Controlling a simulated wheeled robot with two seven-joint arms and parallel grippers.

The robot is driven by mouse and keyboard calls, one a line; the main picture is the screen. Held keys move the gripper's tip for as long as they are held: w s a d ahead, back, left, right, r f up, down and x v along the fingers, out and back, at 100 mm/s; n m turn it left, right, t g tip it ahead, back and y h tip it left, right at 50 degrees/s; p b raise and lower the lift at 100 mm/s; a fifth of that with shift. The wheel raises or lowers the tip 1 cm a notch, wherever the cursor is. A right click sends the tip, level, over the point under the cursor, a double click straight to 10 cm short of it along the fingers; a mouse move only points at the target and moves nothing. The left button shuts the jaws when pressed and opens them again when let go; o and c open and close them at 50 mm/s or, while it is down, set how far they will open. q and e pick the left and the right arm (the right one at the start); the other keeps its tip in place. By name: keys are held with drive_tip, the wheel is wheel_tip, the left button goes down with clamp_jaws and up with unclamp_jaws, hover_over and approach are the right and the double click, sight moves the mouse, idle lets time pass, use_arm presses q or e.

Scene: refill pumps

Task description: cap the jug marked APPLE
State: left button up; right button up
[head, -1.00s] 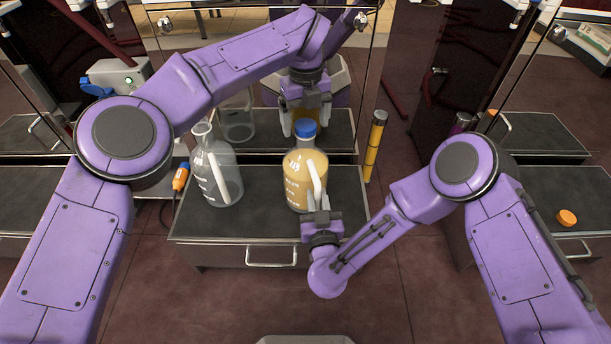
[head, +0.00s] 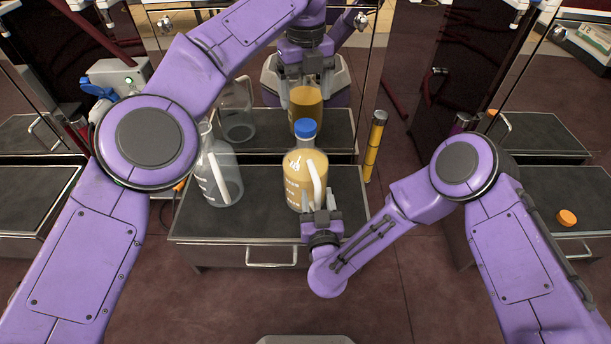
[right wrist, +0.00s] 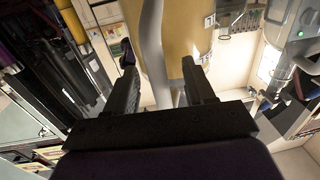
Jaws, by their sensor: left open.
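The jug (head: 294,188) with amber liquid stands upright on the dark bench in the head view; its white marking is too small to read. A blue cap (head: 305,128) sits level on its neck; whether it is fully tight I cannot tell. My left gripper (head: 304,88) is open and empty, above and apart from the cap. My right gripper (head: 321,213) is at the jug's handle. In the right wrist view my right gripper (right wrist: 158,70) has its fingers apart on either side of the pale handle (right wrist: 153,40), with gaps showing.
An empty clear jug (head: 222,182) stands left on the same bench (head: 255,215). A glossy panel behind reflects both jugs. A yellow-and-black tube (head: 374,147) stands at the bench's right edge. An orange cap (head: 567,217) lies on the right bench.

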use_arm(q)
wheel_tip(320, 180, up, 3)
drive_tip(key=p, duration=0.2)
drive_tip(key=shift+f+p, duration=0.2)
drive_tip(key=shift+p, duration=0.1)
use_arm(e)
drive_tip(key=s+d, duration=0.1)
drive_tip(key=s, duration=0.9)
drive_tip(key=shift+s, duration=0.25)
use_arm(q)
drive_tip(key=shift+f, duration=0.1)
